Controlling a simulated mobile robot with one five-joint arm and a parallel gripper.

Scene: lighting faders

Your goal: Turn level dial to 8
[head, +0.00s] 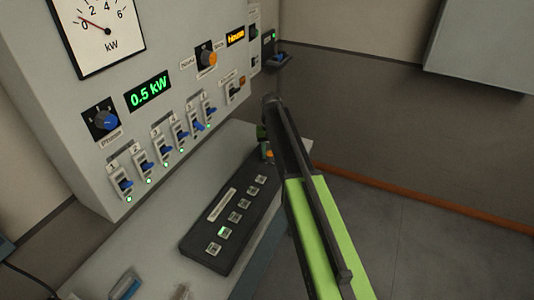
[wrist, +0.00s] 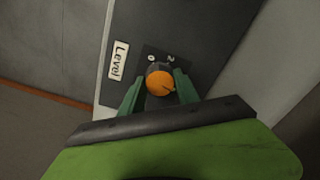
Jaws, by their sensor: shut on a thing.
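The level dial is an orange knob (wrist: 160,83) on a dark panel in the wrist view, beside a white label reading "Level" (wrist: 118,60). Two small marks beyond the knob look like 0 and 2; other marks are hidden. My gripper (wrist: 158,90) has its green fingers on both sides of the knob, shut on it. In the head view my gripper (head: 266,142) is at the right end of the black console (head: 195,246), mostly hidden behind my arm. A bit of orange (head: 269,154) shows beside it.
The grey wall cabinet (head: 60,110) carries a kW meter, a green 0.5 kW display (head: 148,90), several blue switches and another orange knob (head: 208,58). The console has a row of buttons. Open floor (head: 420,230) lies to the right.

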